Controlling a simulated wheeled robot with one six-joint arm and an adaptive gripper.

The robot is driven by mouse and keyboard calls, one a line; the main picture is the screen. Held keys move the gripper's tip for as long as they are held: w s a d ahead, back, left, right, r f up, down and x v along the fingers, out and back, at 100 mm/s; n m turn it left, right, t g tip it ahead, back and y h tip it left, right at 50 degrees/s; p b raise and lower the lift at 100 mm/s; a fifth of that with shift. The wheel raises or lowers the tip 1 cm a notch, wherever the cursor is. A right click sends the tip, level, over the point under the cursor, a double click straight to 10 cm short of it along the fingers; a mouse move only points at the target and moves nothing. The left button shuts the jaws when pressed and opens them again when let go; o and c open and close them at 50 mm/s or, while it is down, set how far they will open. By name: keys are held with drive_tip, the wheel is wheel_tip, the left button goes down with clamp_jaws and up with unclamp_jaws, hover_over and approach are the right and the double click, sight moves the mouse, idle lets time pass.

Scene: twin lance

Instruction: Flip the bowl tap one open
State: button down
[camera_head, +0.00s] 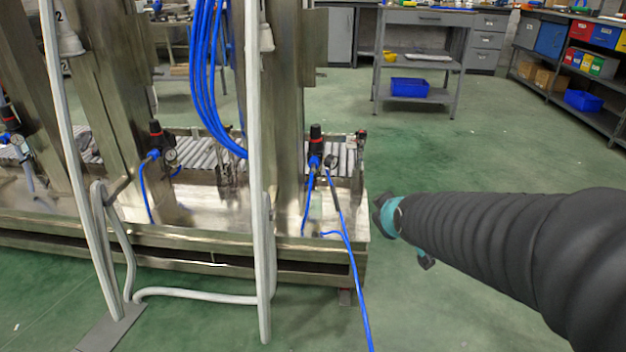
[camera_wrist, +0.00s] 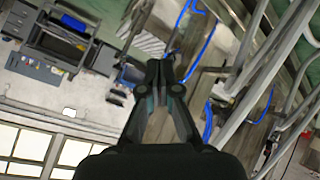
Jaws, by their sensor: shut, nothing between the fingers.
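I see black regulator units with red bands and round gauges on the steel machine. The nearest one (camera_head: 316,145) stands on the machine's right end, with blue hoses below it. A second unit (camera_head: 156,138) is further left, and a third (camera_head: 9,125) is at the left edge. I cannot make out a bowl tap or its lever on any of them. In the wrist view my gripper (camera_wrist: 165,72) is shut and empty, its fingertips together. In the head view my arm's end is right of the nearest unit, apart from it; the fingers are not clear there.
The steel frame (camera_head: 285,100) has upright posts, pale vertical pipes (camera_head: 255,180) and hanging blue hoses (camera_head: 205,60). A blue hose (camera_head: 350,260) runs down to the floor beside my arm's end. The green floor (camera_head: 430,150) right of the machine is open. A workbench (camera_head: 425,65) stands behind.

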drive_tip(key=w+a+f+n+t+y+p, duration=0.1)
drive_tip(key=w+a+f+n+t, duration=0.15)
drive_tip(key=w, duration=0.35)
drive_tip(key=w+a+f+n+t+y+p, duration=0.1)
drive_tip(key=w+a+f+n, duration=0.1)
drive_tip(key=w+a+n, duration=0.35)
drive_tip(key=n+t+y+p, duration=0.1)
drive_tip(key=n+t+y, duration=0.1)
drive_tip(key=n+t, duration=0.3)
approach(315, 185)
drive_tip(key=s, duration=0.1)
drive_tip(key=s+g, duration=0.1)
drive_tip(key=s+a, duration=0.1)
drive_tip(key=shift+s+a+r+n+g, duration=0.1)
drive_tip(key=shift+s+r+n+g, duration=0.2)
drive_tip(key=shift+r, duration=0.1)
drive_tip(key=x, duration=1)
drive_tip(key=shift+p, duration=0.4)
